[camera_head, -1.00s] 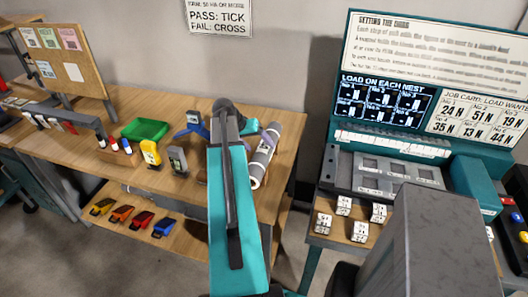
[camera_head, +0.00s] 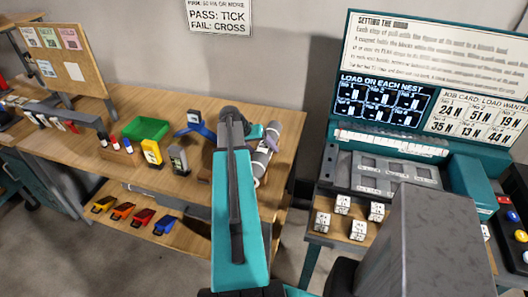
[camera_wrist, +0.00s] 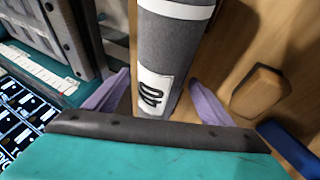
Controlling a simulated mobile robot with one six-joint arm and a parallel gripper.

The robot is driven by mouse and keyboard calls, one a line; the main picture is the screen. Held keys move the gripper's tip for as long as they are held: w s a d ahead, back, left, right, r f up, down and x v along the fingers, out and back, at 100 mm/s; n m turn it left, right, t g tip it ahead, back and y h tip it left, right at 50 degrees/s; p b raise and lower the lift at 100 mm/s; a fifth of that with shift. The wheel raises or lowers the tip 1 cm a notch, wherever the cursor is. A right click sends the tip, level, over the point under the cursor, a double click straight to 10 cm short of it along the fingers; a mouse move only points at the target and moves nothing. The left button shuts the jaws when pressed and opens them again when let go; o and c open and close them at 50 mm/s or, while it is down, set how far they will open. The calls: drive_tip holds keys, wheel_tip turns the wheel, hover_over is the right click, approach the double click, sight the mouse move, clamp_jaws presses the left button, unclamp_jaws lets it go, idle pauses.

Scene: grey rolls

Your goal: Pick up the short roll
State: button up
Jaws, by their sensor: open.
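A grey roll (camera_head: 259,163) with white end bands lies on the right part of the wooden bench, partly hidden behind my arm. In the wrist view the roll (camera_wrist: 172,42) runs from the top edge down between my fingers, with a white marked label on its side. My gripper (camera_wrist: 158,80) is open, with one purple finger on each side of the roll. I cannot tell whether either finger touches it. In the head view my gripper (camera_head: 268,137) is at the roll, mostly hidden by the arm.
Another grey roll (camera_head: 160,199) lies on the lower shelf, partly hidden. A blue stand (camera_head: 194,127), a green tray (camera_head: 146,130) and a yellow meter (camera_head: 151,152) stand left of my arm. A wooden block (camera_wrist: 261,92) is close right of the fingers. A teal console (camera_head: 465,150) stands at right.

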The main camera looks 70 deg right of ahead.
sight(264, 145)
drive_tip(key=c, duration=1.3)
drive_tip(key=shift+r, duration=0.2)
drive_tip(key=shift+w+r+p, duration=0.1)
drive_tip(key=shift+r+p, duration=0.6)
drive_tip(key=shift+r, duration=0.85)
drive_tip(key=shift+a+r, duration=0.15)
drive_tip(key=shift+a, duration=0.15)
drive_tip(key=a, duration=0.4)
drive_tip(key=s+a, duration=0.1)
drive_tip(key=a, duration=0.3)
drive_tip(key=a+r, duration=0.1)
drive_tip(key=a, duration=0.4)
drive_tip(key=shift+s, duration=0.35)
drive_tip(key=shift+s+d+r, duration=0.1)
drive_tip(key=shift+s+d, duration=0.15)
